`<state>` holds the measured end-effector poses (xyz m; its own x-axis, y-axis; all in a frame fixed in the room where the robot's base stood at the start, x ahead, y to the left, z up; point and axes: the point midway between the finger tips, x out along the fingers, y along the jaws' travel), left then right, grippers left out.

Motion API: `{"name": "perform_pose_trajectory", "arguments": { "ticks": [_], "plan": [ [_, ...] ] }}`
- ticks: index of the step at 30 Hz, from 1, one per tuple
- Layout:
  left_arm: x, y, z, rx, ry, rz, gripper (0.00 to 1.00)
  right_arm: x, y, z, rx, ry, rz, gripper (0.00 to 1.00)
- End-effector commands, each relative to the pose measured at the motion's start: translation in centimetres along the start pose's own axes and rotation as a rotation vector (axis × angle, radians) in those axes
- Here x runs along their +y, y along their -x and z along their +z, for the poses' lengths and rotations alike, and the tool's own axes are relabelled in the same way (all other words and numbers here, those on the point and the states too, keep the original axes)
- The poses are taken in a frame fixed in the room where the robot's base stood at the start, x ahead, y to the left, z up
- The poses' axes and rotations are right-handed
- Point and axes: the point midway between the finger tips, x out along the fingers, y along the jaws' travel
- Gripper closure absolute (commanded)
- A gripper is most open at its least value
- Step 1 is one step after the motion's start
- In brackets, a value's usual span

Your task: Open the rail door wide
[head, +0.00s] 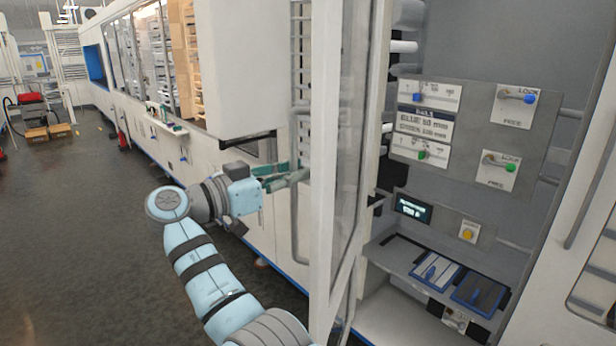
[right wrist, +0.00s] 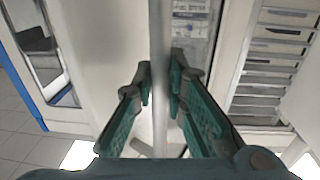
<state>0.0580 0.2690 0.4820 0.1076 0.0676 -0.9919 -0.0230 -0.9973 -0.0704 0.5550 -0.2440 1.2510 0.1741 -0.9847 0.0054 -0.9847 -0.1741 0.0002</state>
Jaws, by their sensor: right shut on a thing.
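The rail door (head: 325,130) is a tall white-framed panel with a glass pane, seen nearly edge-on in the middle of the head view. An opening shows to its right. Its grey vertical bar handle (head: 294,225) is on the left side of the frame. My right gripper (head: 298,176) reaches in from the left with its green fingers at this handle. In the right wrist view, the bar (right wrist: 160,40) runs between the two fingers of the gripper (right wrist: 162,85), which is shut on it. The finger contact is partly hidden. My left gripper is not in view.
Inside the opening is a grey panel (head: 475,140) with blue and green lock knobs, a small screen (head: 413,208) and a yellow button (head: 468,231). A white cabinet box (head: 233,60) hangs left of the door. The dark aisle floor (head: 80,220) at left is clear nearby.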

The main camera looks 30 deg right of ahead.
Motion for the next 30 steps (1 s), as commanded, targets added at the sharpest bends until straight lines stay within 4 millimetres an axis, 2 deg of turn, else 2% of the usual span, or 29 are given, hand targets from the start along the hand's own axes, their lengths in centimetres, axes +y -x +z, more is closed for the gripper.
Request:
{"name": "perform_pose_trajectory", "arguments": {
  "ticks": [16, 17, 21, 30],
  "plan": [
    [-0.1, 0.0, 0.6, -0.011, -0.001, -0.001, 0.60, -0.9, 1.0, 0.0, 0.001, 0.001, -0.006, 1.00],
    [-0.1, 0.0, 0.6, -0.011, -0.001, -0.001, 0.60, -0.9, 1.0, 0.0, 0.001, 0.001, -0.007, 0.86],
    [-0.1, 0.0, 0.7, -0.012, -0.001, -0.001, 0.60, -0.9, 1.0, 0.0, 0.000, 0.002, -0.007, 0.67],
    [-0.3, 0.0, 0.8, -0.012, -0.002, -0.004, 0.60, -0.9, 1.1, -0.1, -0.001, 0.003, -0.008, 0.67]
  ]
}}
